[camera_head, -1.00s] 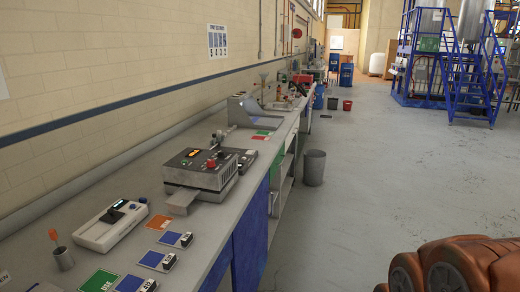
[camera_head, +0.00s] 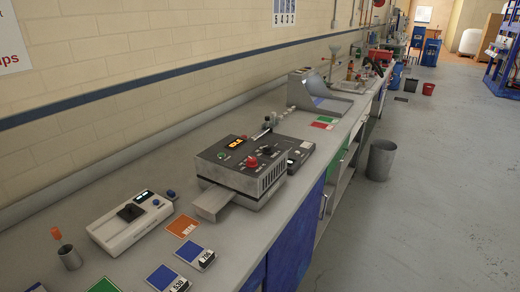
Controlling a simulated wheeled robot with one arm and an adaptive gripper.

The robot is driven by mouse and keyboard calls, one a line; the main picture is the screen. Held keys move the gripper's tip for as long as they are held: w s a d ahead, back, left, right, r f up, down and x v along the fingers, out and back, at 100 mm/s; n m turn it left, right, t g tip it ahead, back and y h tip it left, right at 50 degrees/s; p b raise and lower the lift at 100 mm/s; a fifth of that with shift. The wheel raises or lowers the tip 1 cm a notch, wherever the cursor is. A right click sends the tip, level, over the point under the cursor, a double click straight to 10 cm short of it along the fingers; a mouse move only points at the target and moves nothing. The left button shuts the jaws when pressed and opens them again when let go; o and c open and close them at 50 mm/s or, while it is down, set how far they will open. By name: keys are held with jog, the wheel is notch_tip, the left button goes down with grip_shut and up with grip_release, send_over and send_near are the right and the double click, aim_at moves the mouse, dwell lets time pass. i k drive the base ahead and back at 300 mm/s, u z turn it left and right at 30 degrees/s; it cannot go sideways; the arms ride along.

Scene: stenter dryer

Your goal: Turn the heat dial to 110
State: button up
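The stenter dryer (camera_head: 242,172) is a dark-topped metal box with vented sides on the grey bench, left of the picture's middle. Its top carries a lit orange display (camera_head: 237,142), a green button (camera_head: 224,155), a red knob (camera_head: 252,162) and a black dial (camera_head: 267,150). The lettering and the displayed digits are too small to read, so I cannot tell which control is the heat dial or its setting. A flat metal tray (camera_head: 213,204) sticks out of its front. My gripper is not in view.
The long grey bench (camera_head: 110,190) runs along the wall. A white instrument (camera_head: 130,220), a cup (camera_head: 69,257) and several colour swatches lie near the dryer. A grey bin (camera_head: 381,160) stands on the floor beyond the bench. The floor (camera_head: 440,220) to the right is clear.

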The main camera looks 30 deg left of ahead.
aim_at(251, 161)
jog(key=u, duration=0.7)
jog(key=i, duration=0.85)
jog(key=u, duration=0.95)
